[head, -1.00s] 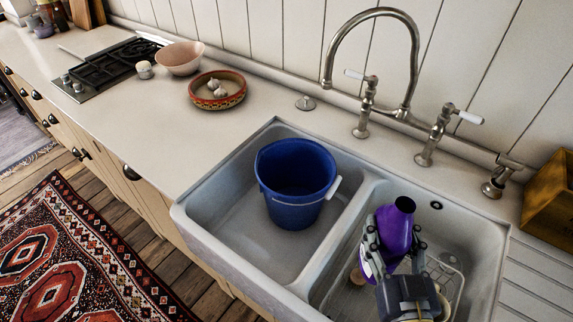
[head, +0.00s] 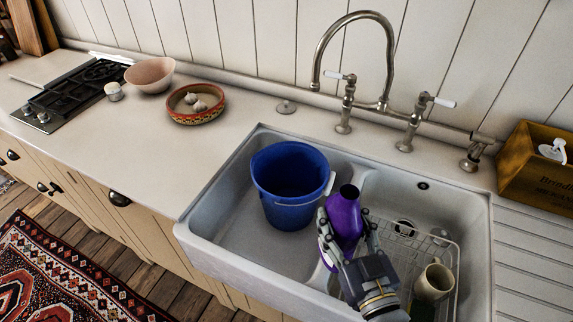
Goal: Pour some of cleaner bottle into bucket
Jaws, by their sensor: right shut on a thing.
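A blue bucket (head: 287,211) with a pale handle stands upright in the left basin of the white sink. My right gripper (head: 347,232) is shut on the purple cleaner bottle (head: 344,211), its fingers on both sides of it. The bottle has a black top and leans a little to the right; its mouth points up. It is held close to the right of the bucket, in front of the sink divider from this view. Its lower part is partly hidden by the gripper. My left gripper is not in view.
The right basin of the sink (head: 472,215) holds a wire rack (head: 433,240) and a cream mug (head: 434,280). A tall faucet (head: 318,62) rises behind the sink. A wooden box (head: 535,185) stands at right. A patterned bowl (head: 196,117) sits on the counter (head: 150,150) at left.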

